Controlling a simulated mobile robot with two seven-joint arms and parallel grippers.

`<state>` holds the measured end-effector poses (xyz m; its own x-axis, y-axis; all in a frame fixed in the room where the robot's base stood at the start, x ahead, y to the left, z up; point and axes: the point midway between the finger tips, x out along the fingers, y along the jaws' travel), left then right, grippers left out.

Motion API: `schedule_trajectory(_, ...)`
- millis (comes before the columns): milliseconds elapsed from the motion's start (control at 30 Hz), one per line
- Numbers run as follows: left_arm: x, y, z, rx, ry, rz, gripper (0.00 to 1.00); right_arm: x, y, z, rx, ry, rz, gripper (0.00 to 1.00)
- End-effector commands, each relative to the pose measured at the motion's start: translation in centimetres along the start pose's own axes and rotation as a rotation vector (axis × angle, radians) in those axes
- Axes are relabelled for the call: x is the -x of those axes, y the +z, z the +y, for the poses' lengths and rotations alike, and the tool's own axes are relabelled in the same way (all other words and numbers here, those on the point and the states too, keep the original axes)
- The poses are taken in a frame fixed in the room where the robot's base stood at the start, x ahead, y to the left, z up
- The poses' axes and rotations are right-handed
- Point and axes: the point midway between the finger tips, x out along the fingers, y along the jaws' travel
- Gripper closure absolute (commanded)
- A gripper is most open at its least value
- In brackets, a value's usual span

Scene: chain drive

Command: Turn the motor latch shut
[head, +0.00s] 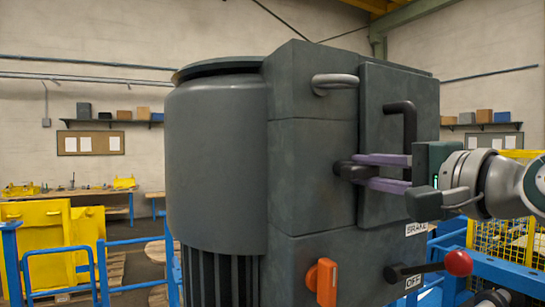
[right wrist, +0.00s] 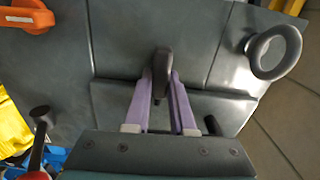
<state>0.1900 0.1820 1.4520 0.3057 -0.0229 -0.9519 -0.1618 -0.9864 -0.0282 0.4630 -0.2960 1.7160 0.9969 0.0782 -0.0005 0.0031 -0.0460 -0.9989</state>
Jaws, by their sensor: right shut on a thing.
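The motor latch is a short dark knob (head: 343,169) on the front of the large grey motor housing (head: 312,150), beside the edge of a raised cover panel (head: 385,85). My right gripper (head: 362,170) comes in from the right and is shut on the latch with its purple fingers. In the right wrist view the dark latch (right wrist: 161,66) stands between the two fingertips (right wrist: 163,88), which lie along its sides. The fingers hide part of the latch, and I cannot tell how far it is turned. My left gripper is not in view.
A black handle (head: 408,112) on the panel stands close above my right fingers. A grey ring handle (head: 335,82) is higher up. Below are an orange switch (head: 323,281) and a red-knobbed lever (head: 458,263) by the BRAKE and OFF labels. Blue rails (head: 130,242) stand around.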

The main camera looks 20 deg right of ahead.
Motion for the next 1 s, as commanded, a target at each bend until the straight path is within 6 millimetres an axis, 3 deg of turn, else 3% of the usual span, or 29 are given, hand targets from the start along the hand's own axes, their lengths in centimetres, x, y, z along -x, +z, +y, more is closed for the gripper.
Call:
schedule_trajectory(667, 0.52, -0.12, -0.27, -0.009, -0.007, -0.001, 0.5, -0.06, 0.03, 0.28, -0.065, 0.004, -0.001, 1.0)
schedule_trajectory(700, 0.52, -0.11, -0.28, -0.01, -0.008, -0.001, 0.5, -0.06, 0.03, 0.29, -0.065, 0.004, -0.001, 0.75)
schedule_trajectory(933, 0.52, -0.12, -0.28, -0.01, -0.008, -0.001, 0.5, -0.03, 0.02, 0.2, -0.063, 0.002, -0.001, 0.49)
schedule_trajectory(1000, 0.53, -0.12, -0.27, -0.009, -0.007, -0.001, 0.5, -0.02, 0.01, 0.17, -0.062, 0.002, 0.0, 0.47)
